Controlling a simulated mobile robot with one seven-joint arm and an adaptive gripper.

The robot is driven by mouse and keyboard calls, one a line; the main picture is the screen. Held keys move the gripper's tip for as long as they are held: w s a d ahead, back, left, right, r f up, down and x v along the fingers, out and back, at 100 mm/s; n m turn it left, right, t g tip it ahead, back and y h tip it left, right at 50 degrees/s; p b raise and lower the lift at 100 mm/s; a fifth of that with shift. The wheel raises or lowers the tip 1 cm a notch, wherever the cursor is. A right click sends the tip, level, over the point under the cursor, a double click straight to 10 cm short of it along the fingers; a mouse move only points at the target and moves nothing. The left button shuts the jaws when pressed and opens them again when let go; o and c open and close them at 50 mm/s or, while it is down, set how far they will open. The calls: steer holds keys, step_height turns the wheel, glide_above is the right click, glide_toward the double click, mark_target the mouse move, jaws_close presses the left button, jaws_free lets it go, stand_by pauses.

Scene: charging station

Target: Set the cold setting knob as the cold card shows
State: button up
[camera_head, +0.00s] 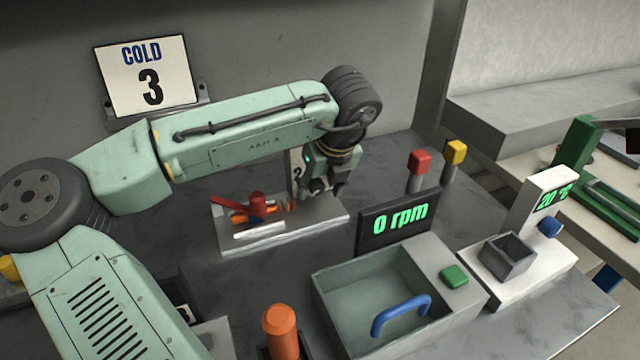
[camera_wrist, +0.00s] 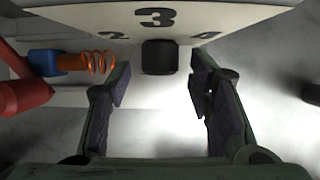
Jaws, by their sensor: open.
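The cold card (camera_head: 148,76) on the back wall reads COLD 3. In the wrist view, a pale dial plate (camera_wrist: 185,18) carries a 2, a large 3 and a 4, with the 3 in the middle. A dark square knob (camera_wrist: 158,57) stands directly under the 3; I see no pointer mark on it. In the head view, the plate's 2 shows beside my gripper (camera_head: 325,190), which hides the knob there. My gripper (camera_wrist: 160,95) is open, its two fingers apart on either side below the knob, with nothing between them.
Left of the gripper, a pale block (camera_head: 285,235) carries a red lever (camera_head: 258,203) and an orange spring (camera_wrist: 98,62). Red (camera_head: 419,161) and yellow (camera_head: 455,152) blocks stand on posts to the right.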

steer(key=shift+c, duration=0.3)
jaws_close()
stand_by(0.4)
